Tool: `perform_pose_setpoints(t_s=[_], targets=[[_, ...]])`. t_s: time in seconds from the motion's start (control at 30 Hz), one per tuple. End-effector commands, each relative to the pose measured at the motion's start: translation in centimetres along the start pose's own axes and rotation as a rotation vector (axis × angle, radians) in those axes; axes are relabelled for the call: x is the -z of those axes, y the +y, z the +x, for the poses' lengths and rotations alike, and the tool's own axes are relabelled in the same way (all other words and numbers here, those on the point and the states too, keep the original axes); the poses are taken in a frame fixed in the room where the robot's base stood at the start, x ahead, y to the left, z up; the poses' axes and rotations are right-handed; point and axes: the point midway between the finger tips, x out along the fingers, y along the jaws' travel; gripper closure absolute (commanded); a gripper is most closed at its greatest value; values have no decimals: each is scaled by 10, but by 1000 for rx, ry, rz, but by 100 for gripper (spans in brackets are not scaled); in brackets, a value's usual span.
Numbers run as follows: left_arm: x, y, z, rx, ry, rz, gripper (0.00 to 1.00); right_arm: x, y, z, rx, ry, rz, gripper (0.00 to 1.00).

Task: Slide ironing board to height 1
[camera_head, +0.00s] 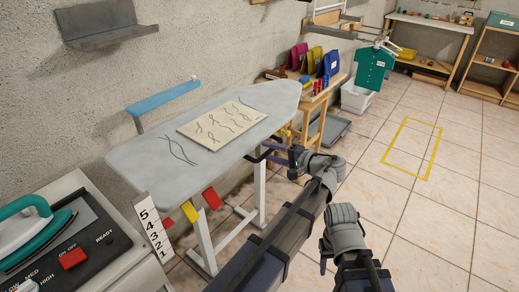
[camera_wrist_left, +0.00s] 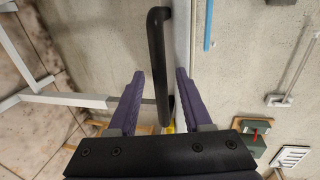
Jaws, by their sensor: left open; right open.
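The ironing board (camera_head: 120,158) is a pale grey slab on white legs, standing along the wall with a cream sheet on top. A white number strip (camera_head: 155,232) reads 5 to 1 downward beside its near end. A yellow tab (camera_head: 190,211) hangs under the near edge; I cannot tell which number it lines up with. My left gripper (camera_head: 277,149) is at the board's front edge. In the left wrist view, a dark bar handle (camera_wrist_left: 158,65) runs between its open purple fingers, with gaps visible. My right gripper (camera_head: 324,252) is open, lower right, away from the board.
A control panel with an iron (camera_head: 28,232) stands at the lower left. Red tabs (camera_head: 211,198) show near the board's legs. A wooden bench (camera_head: 312,104) with coloured bags stands beyond the board. Tiled floor (camera_head: 440,225) is open at right.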

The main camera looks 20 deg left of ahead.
Motion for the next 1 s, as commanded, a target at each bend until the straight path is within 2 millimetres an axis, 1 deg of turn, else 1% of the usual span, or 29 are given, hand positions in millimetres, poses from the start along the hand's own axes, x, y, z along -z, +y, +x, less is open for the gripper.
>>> perform_pose_setpoints(t_s=[0.3,0.37,0.7,0.77,1.0], targets=[[0,1,-1,0,1,0,50,0,0,1,0,0,0,50],[0,1,-1,0,1,0,56,0,0,1,0,0,0,50],[0,1,0,0,1,0,94,0,0,1,0,0,0,50],[0,1,0,0,0,0,100,0,0,1,0,0,0,50],[0,2,0,-1,0,0,100,0,0,1,0,0,0,50]])
